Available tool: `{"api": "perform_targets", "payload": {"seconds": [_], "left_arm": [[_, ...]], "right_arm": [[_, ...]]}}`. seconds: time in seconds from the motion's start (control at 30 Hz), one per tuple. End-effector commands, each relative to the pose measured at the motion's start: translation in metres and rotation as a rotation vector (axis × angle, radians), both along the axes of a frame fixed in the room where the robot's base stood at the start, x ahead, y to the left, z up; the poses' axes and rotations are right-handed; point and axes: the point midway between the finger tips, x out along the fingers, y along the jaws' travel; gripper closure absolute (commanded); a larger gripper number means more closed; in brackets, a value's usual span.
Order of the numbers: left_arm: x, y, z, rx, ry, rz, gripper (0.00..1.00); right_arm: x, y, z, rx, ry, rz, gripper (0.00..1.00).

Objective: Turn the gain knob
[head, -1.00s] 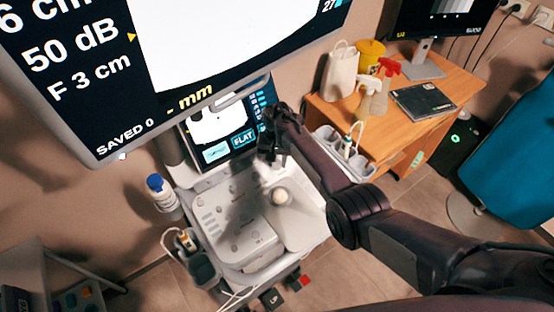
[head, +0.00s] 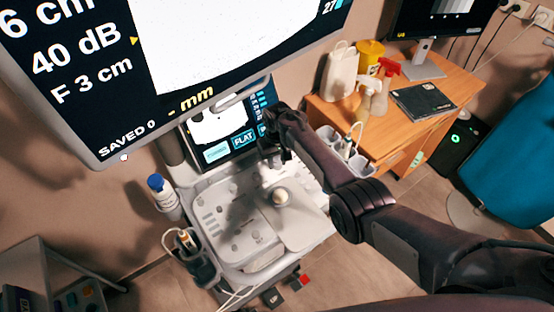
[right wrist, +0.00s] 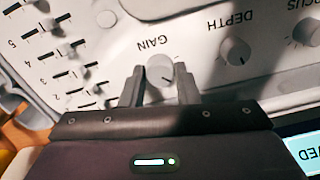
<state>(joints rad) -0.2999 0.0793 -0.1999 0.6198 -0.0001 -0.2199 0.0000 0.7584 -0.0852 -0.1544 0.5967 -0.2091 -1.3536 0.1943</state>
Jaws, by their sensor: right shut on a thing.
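The gain knob (right wrist: 160,71) is a round white knob with a dark pointer mark, under the label GAIN in the right wrist view. My right gripper (right wrist: 160,88) has one dark finger on each side of it and is shut on it. In the head view my right gripper (head: 270,150) is over the top of the console panel (head: 215,205), and the arm hides the knob there. The big monitor (head: 90,70) reads 40 dB. My left gripper is not in view.
The depth knob (right wrist: 236,51) and focus knob (right wrist: 307,30) sit beside the gain knob, with sliders (right wrist: 62,50) on the other side. A white trackball (head: 280,196) is lower on the console. A small touch screen (head: 225,130) stands just behind. A wooden desk (head: 440,100) is at the right.

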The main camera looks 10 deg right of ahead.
Motion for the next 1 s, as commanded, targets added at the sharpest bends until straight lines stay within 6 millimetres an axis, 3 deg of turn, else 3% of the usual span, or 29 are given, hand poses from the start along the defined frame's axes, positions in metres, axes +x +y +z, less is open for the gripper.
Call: {"api": "perform_targets", "payload": {"seconds": [0.43, 0.47, 0.6, 1.0], "left_arm": [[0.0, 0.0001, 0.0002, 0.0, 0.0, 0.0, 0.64], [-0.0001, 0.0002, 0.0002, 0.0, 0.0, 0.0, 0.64], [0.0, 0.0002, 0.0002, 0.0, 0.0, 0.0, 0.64], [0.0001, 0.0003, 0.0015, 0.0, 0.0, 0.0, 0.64]], "right_arm": [[0.0002, -0.0002, 0.0007, 0.0, 0.0, 0.014, 0.94], [0.0002, -0.0002, 0.0007, 0.0, 0.0, 0.013, 0.69], [0.0002, -0.0002, 0.0005, 0.0, 0.0, 0.013, 0.51], [0.0009, 0.0004, 0.0081, 0.002, -0.003, 0.013, 0.5]]}}
